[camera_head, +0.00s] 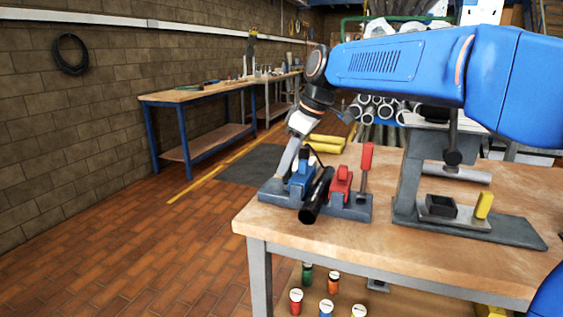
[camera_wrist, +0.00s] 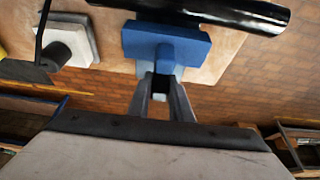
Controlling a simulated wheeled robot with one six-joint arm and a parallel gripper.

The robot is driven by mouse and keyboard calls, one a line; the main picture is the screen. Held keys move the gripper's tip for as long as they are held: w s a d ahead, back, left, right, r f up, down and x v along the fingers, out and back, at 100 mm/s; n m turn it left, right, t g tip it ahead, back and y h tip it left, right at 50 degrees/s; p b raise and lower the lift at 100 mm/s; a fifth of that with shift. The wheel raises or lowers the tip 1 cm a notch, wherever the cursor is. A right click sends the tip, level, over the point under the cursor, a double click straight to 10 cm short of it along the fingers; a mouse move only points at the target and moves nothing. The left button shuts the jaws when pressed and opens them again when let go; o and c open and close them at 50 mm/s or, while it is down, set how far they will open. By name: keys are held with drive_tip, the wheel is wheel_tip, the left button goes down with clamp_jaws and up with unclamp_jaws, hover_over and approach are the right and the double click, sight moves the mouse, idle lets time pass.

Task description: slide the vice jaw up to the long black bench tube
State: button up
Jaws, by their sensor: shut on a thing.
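The vice has a grey base (camera_head: 355,211) on the wooden bench, with a blue jaw (camera_head: 299,179) on the left and a red jaw (camera_head: 341,182) on the right. The long black tube (camera_head: 316,198) lies between the jaws, its near end sticking out toward the front. In the wrist view the blue jaw (camera_wrist: 150,42) is right beside the tube (camera_wrist: 225,10); I cannot tell whether they touch. My gripper (camera_wrist: 162,82) is shut on the raised part of the blue jaw. In the head view the fingertips are partly hidden at the jaw.
A red-handled lever (camera_head: 366,160) stands right of the red jaw. A grey press stand (camera_head: 409,172) with a yellow block (camera_head: 484,205) on its base is further right. Several small jars (camera_head: 296,301) sit below the bench top. Bare wood (camera_head: 300,236) lies in front of the vice.

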sight(301, 159)
drive_tip(key=d, duration=0.1)
drive_tip(key=s+d, duration=0.1)
drive_tip(key=shift+d, duration=0.4)
drive_tip(key=o, duration=1)
drive_tip(key=shift+c, duration=0.2)
drive_tip(key=shift+d+r, duration=0.1)
drive_tip(key=v, duration=1.7)
drive_tip(key=shift+r, duration=0.1)
